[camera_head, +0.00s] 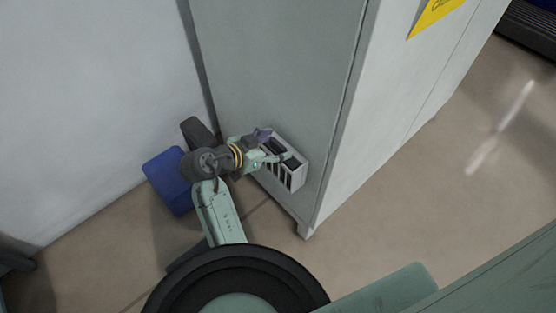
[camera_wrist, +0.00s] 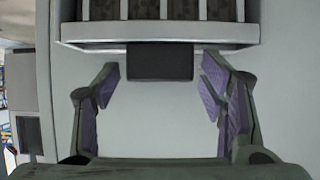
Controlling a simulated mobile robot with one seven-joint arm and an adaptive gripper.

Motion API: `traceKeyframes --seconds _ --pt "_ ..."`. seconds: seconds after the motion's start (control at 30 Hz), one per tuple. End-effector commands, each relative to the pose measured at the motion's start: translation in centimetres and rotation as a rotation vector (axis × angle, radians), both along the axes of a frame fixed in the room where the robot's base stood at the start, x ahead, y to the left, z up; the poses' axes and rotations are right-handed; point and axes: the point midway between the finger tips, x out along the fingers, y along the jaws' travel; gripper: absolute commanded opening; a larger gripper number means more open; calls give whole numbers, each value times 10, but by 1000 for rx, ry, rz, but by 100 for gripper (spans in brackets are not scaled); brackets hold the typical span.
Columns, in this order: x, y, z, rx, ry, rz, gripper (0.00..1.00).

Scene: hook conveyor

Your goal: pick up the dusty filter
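A pale framed unit with dark slats (camera_head: 290,178), which looks like the filter, sits low on the grey cabinet's side in the head view. In the wrist view its pale frame (camera_wrist: 90,34) and dark slats fill the top edge, cut off above. A dark block (camera_wrist: 160,60) like a handle sticks out below the frame's middle. My gripper (camera_head: 274,147) is at the unit in the head view and hides part of it. In the wrist view my gripper (camera_wrist: 161,78) is open, its purple-padded fingers either side of the dark block, with gaps on both sides. I cannot tell dust on it.
The tall grey cabinet (camera_head: 275,60) stands close to my arm, with a yellow sign (camera_head: 432,14) on its other face. A blue bin (camera_head: 166,183) is on the floor left of my arm, near the white wall (camera_head: 90,100). The floor (camera_head: 430,190) right of the cabinet is clear.

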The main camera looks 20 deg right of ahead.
Motion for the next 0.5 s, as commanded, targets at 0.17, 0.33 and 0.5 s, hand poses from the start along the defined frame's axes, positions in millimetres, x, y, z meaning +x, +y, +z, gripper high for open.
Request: traceKeyframes --seconds 0.17,0.33,0.5 --pt "0 0 0 0 0 0 50" --pt "0 0 0 0 0 0 39" --pt "0 0 0 0 0 0 27"
